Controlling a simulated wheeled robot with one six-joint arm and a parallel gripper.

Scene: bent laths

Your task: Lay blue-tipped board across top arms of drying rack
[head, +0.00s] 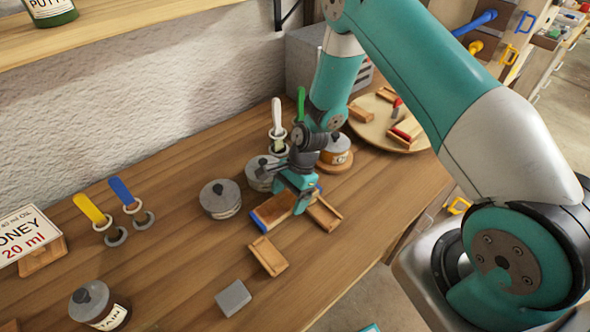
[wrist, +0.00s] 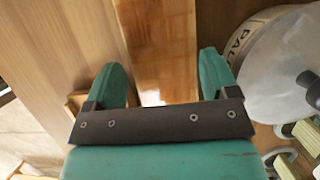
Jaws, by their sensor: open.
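The blue-tipped board (head: 275,209) is a reddish-brown lath with blue at its ends, on the wooden bench below my gripper. In the wrist view the glossy board (wrist: 163,45) runs between the two green fingers. My gripper (head: 296,184) is open over the board, and in the wrist view the open fingers (wrist: 166,80) stand on either side of it with a gap on each side. Whether the fingers reach down past its edges, I cannot tell. A wooden frame with blue and yellow rods (head: 477,24) at top right may be the drying rack; it is partly cut off.
Small wooden trays (head: 268,256) lie close to the board. Lidded grey tins (head: 220,199) stand to its left, one very near my gripper. A round board (head: 385,118) with wooden pieces lies behind. A grey block (head: 233,298) sits in front.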

